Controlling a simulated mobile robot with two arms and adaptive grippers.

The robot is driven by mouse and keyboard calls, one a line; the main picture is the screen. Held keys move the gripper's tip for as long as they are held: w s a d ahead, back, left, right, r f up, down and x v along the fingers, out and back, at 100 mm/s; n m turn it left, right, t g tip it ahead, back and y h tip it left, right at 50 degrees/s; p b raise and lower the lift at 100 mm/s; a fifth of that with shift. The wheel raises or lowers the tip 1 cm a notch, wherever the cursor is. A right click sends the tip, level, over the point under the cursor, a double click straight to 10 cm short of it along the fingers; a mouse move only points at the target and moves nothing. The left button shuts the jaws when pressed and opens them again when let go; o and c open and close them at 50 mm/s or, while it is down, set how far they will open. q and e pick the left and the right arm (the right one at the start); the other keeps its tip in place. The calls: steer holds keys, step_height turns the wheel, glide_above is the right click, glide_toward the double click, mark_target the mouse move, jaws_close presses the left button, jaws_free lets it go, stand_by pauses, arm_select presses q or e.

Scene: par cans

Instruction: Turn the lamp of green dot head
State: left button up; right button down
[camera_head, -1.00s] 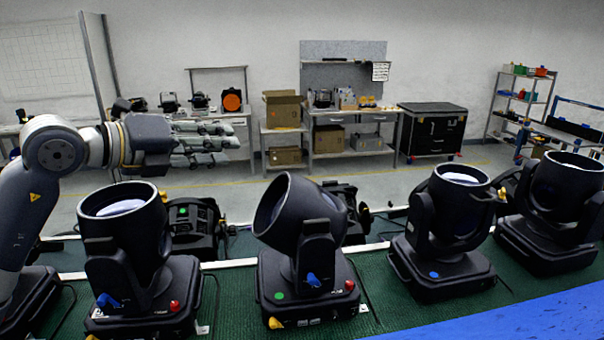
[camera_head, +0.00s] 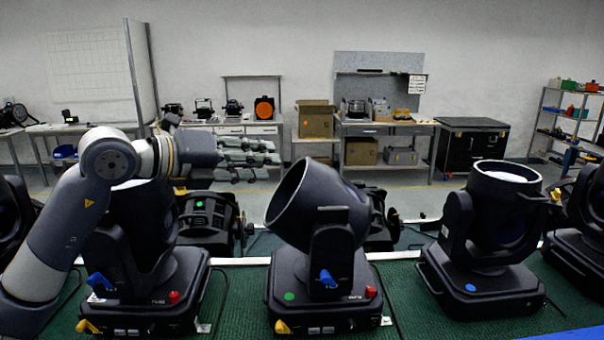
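The head with a green dot (camera_head: 289,296) on its base stands in the middle of the front row. Its black lamp (camera_head: 315,205) is tilted, with its open mouth facing up and left. My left gripper (camera_head: 265,160) is in the air to the upper left of this lamp, apart from it. Its grey fingers point right, spread and empty. My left arm passes in front of the head (camera_head: 185,275) to the left and partly hides it. A back-row head also bears a green dot (camera_head: 200,205). My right gripper is out of view.
A blue-dot head (camera_head: 490,215) with an upright lamp stands to the right, with another head (camera_head: 590,220) at the right edge. Back-row heads stand close behind the front row. Green surface (camera_head: 400,280) is bare between the bases. A workbench (camera_head: 380,130) is far behind.

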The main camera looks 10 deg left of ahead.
arm_select(q)
steer(key=p+x, duration=0.4)
steer(key=x, duration=0.6)
steer(key=shift+w+d+f+p, duration=0.1)
steer(key=shift+w+d+p, duration=0.05)
steer(key=shift+p, duration=0.15)
jaws_close()
